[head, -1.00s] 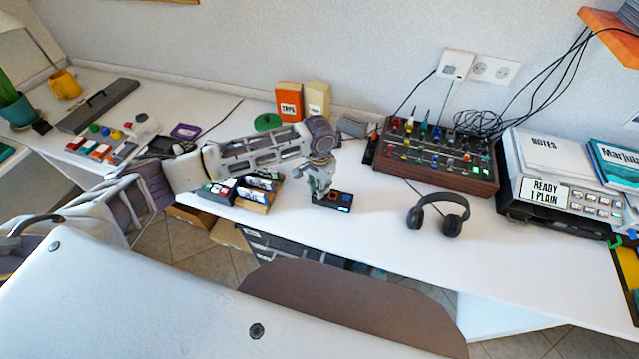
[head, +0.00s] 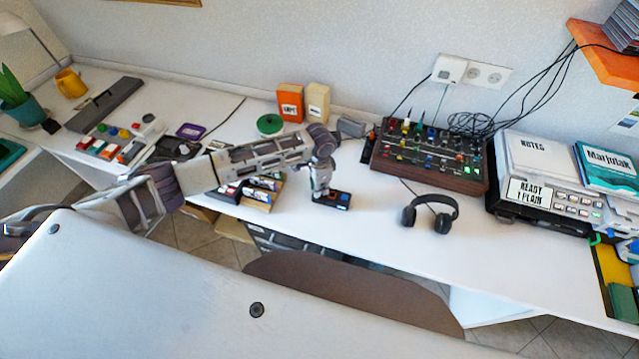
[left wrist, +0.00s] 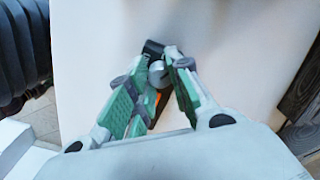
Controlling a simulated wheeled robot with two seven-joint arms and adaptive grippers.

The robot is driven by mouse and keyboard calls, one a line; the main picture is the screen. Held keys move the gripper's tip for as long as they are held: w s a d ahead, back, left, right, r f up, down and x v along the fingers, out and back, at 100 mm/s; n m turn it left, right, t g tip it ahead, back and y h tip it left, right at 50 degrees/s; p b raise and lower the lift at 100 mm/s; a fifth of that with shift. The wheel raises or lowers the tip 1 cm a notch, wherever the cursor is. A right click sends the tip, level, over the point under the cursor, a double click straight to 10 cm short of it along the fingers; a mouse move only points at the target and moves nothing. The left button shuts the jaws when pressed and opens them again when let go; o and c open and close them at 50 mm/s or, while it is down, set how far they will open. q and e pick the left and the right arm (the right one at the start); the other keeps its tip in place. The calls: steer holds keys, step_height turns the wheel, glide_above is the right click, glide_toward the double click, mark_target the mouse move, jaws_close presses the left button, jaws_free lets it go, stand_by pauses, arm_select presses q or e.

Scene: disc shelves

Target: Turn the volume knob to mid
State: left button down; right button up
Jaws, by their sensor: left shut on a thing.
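A small black box (head: 341,203) with a blue and an orange mark lies near the front edge of the white desk. My left gripper (head: 319,192) reaches down onto the left part of this box. In the left wrist view my left gripper (left wrist: 158,68) has its green-padded fingers closed on a round grey knob (left wrist: 157,74) on the box. The fingers and the arm hide much of the knob, so its pointer and setting cannot be read. My right gripper is not in view.
Black headphones (head: 430,212) lie to the right of the box. A wood-sided mixer (head: 429,177) with many coloured knobs stands behind. Small cases (head: 262,192) sit left of the box, close to my arm. The desk (head: 375,236) in front is clear.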

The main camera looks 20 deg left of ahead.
arm_select(q)
steer(key=m+p, duration=0.2)
steer(key=shift+r+m, duration=0.15)
steer(key=shift+m, duration=0.15)
steer(key=shift+m+p, duration=0.5)
steer(key=shift+m, duration=0.2)
steer(key=m+p, duration=0.1)
steer(key=m, duration=0.1)
steer(key=shift+m, duration=0.4)
steer(key=shift+m+p, duration=0.45)
steer(key=shift+m, duration=0.85)
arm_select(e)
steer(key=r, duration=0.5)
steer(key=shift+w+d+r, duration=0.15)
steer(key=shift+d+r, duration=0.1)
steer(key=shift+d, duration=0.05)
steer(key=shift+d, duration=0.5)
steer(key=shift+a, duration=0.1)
